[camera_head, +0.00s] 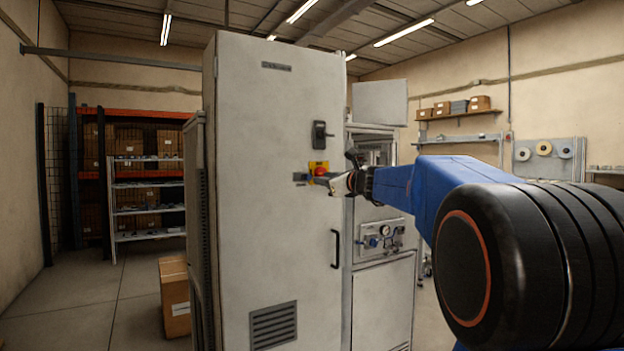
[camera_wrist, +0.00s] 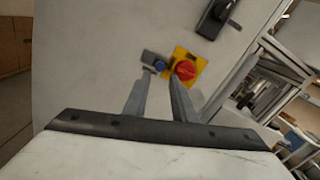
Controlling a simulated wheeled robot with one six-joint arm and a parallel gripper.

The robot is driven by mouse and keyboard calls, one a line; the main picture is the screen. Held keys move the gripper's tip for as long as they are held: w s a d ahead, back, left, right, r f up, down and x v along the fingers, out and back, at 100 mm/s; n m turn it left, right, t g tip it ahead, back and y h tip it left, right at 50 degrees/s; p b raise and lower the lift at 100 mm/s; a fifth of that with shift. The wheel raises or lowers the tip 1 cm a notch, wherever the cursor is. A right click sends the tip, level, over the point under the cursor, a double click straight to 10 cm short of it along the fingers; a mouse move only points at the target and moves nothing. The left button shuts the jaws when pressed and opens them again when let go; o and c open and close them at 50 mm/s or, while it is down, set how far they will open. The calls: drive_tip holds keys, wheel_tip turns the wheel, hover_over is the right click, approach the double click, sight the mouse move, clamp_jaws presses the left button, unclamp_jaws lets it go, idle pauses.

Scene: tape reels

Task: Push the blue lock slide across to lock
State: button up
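The blue lock slide (camera_wrist: 159,65) is a small blue knob on a grey bracket (camera_wrist: 150,57) on the tall cabinet door. It sits immediately left of a red rotary knob (camera_wrist: 186,70) on a yellow plate (camera_wrist: 197,63). In the head view the red knob (camera_head: 320,171) shows, with the grey bracket (camera_head: 300,177) to its left; the blue part cannot be made out there. My gripper (camera_wrist: 160,75) points at the door, its two fingers apart. The blue slide shows between the fingertips; whether they touch it I cannot tell. In the head view my gripper (camera_head: 330,182) is close below the red knob.
The grey cabinet door (camera_head: 265,120) carries a black latch (camera_head: 320,134) above the red knob and a black handle (camera_head: 336,248) below. A panel with gauges (camera_head: 381,238) stands to the right. A cardboard box (camera_head: 174,300) lies on the floor at left.

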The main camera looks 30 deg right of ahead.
sight(309, 177)
drive_tip(key=w, duration=0.8)
drive_tip(key=shift+w+a, duration=0.1)
drive_tip(key=shift+a, duration=0.05)
